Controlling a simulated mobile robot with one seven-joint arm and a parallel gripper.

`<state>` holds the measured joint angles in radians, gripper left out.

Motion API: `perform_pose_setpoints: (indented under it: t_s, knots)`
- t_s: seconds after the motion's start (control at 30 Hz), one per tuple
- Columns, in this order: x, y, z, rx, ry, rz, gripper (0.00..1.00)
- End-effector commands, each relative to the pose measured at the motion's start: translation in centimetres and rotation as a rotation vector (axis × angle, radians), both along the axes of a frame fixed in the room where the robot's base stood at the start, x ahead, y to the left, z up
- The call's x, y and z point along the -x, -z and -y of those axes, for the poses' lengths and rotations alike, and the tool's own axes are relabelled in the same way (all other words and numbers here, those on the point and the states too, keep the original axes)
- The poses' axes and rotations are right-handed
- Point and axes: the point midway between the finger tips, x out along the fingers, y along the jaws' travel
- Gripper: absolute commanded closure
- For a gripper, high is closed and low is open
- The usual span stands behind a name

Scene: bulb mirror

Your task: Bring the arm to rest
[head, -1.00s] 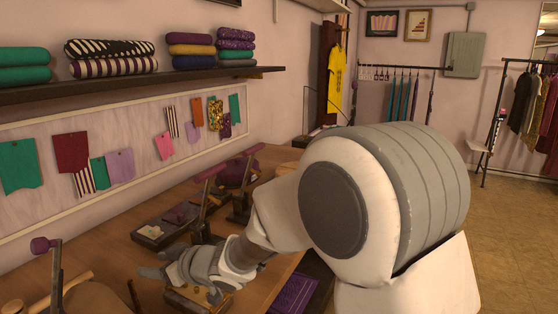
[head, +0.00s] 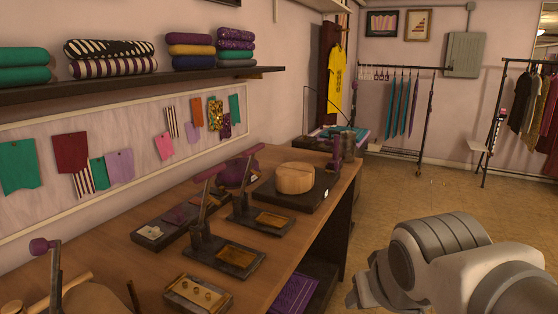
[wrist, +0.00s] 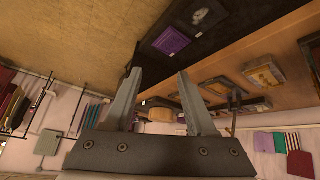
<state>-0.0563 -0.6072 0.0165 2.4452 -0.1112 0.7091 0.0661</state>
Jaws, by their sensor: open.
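My arm (head: 440,262) is at the lower right of the head view, over the floor to the right of the workbench (head: 225,215). In the wrist view my gripper (wrist: 160,76) has its two fingers well apart, with nothing between them. The wrist picture is upside down, with the floor at the upper left and the bench at the upper right. In the head view I cannot make out the fingertips.
The bench holds a brass-coloured block (head: 198,294), lever presses (head: 235,258) and a round wooden block (head: 295,178) on a dark base. Purple cloth (head: 294,295) lies on a lower shelf. A clothes rack (head: 404,110) stands at the back. Open floor (head: 430,185) lies right of the bench.

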Motion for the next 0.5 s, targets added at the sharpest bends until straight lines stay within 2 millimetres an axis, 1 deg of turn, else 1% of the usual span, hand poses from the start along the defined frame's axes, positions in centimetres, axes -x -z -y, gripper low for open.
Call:
perform_pose_setpoints:
  t_s: [0.03, 0.1, 0.17, 0.2, 0.23, 0.37, 0.47, 0.5]
  knots:
    - [1.8, 0.2, 0.4, -0.02, 0.022, -0.023, 0.44]
    - [4.1, 0.6, 0.6, -0.051, 0.041, -0.066, 0.44]
    - [6.0, 1.0, 0.5, -0.079, 0.053, -0.099, 0.44]
    - [6.3, -0.3, 0.4, -0.084, 0.051, -0.11, 0.44]
    - [6.1, -1.2, 0.4, -0.08, 0.05, -0.11, 0.44]
    - [6.1, -4.0, 0.4, -0.078, 0.049, -0.11, 0.44]
    - [6.0, -6.3, 0.4, -0.078, 0.049, -0.109, 0.44]
    - [6.0, -7.4, 0.4, -0.078, 0.049, -0.109, 0.44]
